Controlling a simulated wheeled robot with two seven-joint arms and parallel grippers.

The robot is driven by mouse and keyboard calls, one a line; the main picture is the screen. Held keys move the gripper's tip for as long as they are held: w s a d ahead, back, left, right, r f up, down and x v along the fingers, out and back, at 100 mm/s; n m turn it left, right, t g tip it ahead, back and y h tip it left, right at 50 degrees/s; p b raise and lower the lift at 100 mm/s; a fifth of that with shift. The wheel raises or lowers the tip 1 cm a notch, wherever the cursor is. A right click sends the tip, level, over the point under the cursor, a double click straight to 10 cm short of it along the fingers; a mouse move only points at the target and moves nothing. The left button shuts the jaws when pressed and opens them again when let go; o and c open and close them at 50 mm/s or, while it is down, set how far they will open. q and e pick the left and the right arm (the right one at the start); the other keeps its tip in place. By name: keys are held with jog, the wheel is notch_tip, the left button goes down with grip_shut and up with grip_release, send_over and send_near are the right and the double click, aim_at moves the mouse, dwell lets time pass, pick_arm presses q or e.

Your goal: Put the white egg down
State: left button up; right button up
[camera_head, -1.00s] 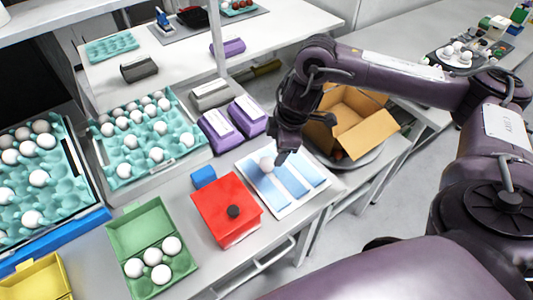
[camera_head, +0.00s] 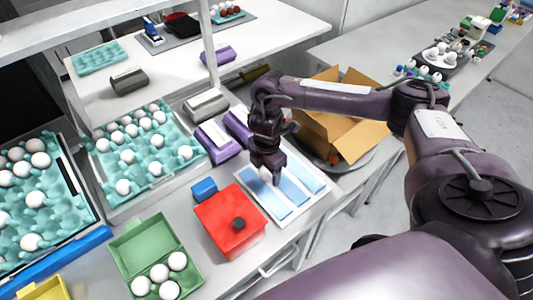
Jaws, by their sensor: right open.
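The white egg (camera_head: 265,174) is at the upper left part of a white tray (camera_head: 286,221) with pale blue strips. My right gripper (camera_head: 270,177) points down at the egg and partly hides it. Its jaws are open, with the egg at or between the fingertips. I cannot tell whether the fingers touch the egg or whether it rests fully on the tray. My left gripper is not in view.
A red box (camera_head: 225,214) with a black knob and a small blue block (camera_head: 204,190) stand left of the tray. A green carton (camera_head: 142,245) holds several eggs. Purple cartons (camera_head: 219,143) lie behind. An open cardboard box (camera_head: 345,130) stands at right.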

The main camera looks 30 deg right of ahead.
jog(key=shift+d+f, duration=0.1)
jog(key=shift+f, duration=0.3)
jog(key=c, duration=0.7)
jog(key=shift+r, duration=0.5)
notch_tip(320, 180, up, 19)
jog(key=p, duration=0.6)
jog(key=a+f+m+b, duration=0.1)
jog(key=a+m+b, duration=0.2)
jog(key=m, duration=0.3)
jog(key=a+f+m+b, duration=0.1)
jog(key=a+m+b, duration=0.2)
jog(key=m, duration=0.3)
jog(key=a+f+m+b, duration=0.2)
jog(key=a+m+b, duration=0.1)
jog(key=m, duration=0.3)
jog(key=shift+w+a+f+m, duration=0.1)
jog(key=shift+w+a+m, duration=0.2)
jog(key=shift+a+m, duration=0.1)
